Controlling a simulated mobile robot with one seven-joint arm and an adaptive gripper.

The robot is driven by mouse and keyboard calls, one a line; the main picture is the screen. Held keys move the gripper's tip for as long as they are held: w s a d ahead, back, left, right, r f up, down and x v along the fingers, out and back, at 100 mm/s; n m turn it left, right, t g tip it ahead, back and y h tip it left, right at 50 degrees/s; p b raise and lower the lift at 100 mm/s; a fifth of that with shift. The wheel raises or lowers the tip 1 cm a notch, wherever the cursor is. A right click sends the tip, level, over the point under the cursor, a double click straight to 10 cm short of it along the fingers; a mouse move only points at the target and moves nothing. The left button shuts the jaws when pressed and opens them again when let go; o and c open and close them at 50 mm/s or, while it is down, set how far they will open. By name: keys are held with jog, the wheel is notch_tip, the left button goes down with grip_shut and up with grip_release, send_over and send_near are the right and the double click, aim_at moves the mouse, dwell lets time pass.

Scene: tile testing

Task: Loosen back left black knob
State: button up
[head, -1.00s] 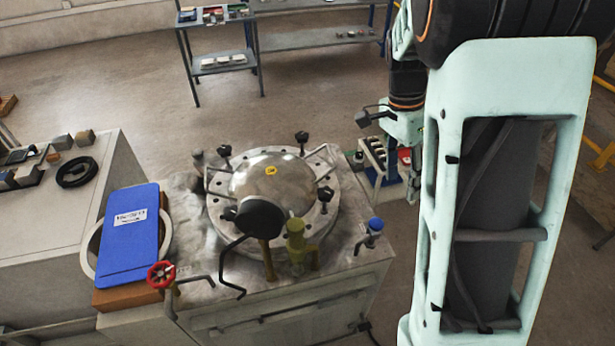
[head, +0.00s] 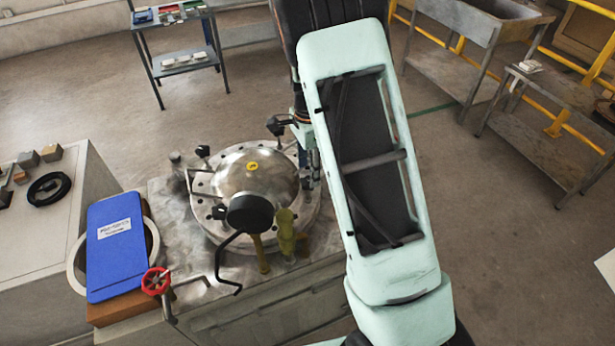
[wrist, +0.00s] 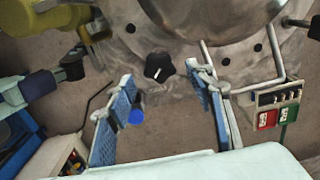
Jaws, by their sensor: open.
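The domed vessel (head: 240,175) stands on the bench with black knobs round its flange. The back left black knob (head: 203,151) shows in the head view, and another black knob (head: 218,212) is at the front left. My gripper (head: 313,170) is at the vessel's right side, partly hidden by my arm. In the wrist view my gripper (wrist: 163,80) is open, with its blue-padded fingers apart. A black knob (wrist: 158,66) lies beyond and between the fingertips, on the flange beside the dome. It appears to be a right-side knob. Nothing is held.
A yellow-green valve (head: 286,232), a black bent handle (head: 232,262) and a red handwheel (head: 156,281) are at the bench front.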

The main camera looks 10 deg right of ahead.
aim_at(308, 180)
jog(key=shift+f, duration=1.95)
jog(key=c, duration=1.2)
